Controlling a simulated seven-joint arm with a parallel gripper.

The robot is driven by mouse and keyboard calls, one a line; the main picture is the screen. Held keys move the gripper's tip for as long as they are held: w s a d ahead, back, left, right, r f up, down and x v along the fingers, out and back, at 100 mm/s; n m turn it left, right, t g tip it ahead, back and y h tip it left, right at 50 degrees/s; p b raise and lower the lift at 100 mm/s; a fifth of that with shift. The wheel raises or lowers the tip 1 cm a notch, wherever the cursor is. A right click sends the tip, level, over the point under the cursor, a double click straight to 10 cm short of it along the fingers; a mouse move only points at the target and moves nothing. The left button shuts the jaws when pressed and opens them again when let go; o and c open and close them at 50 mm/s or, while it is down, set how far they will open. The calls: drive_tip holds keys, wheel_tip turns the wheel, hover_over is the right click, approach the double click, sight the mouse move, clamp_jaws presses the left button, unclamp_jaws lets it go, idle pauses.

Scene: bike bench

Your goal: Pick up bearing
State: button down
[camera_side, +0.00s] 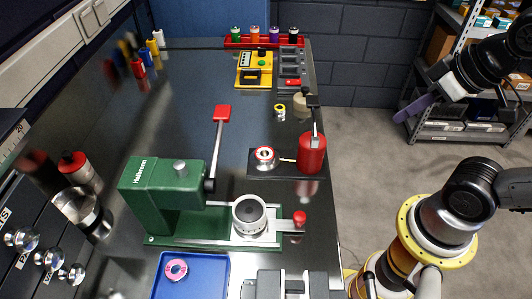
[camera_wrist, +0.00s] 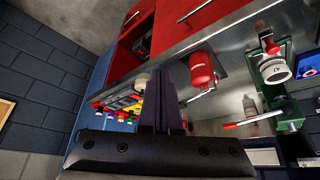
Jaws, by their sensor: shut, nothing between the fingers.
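A small pink ring (camera_side: 176,269), which looks like the bearing, lies flat in the blue tray (camera_side: 215,280) at the near left of the bench in the side view. My gripper (camera_side: 408,112) is at the upper right of the side view, raised off to the right of the bench and far from the ring. Its dark fingers also show in the wrist view (camera_wrist: 163,103), shut together with nothing between them.
A green press (camera_side: 155,190) with a red-knobbed lever stands just behind the blue tray. A red cylinder (camera_side: 312,152) stands beyond it near the bench's right edge. A grey block (camera_side: 290,286) is right of the tray. Shelving (camera_side: 440,127) stands behind my gripper.

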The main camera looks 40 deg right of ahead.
drive_tip(key=shift+c, duration=0.6)
unclamp_jaws()
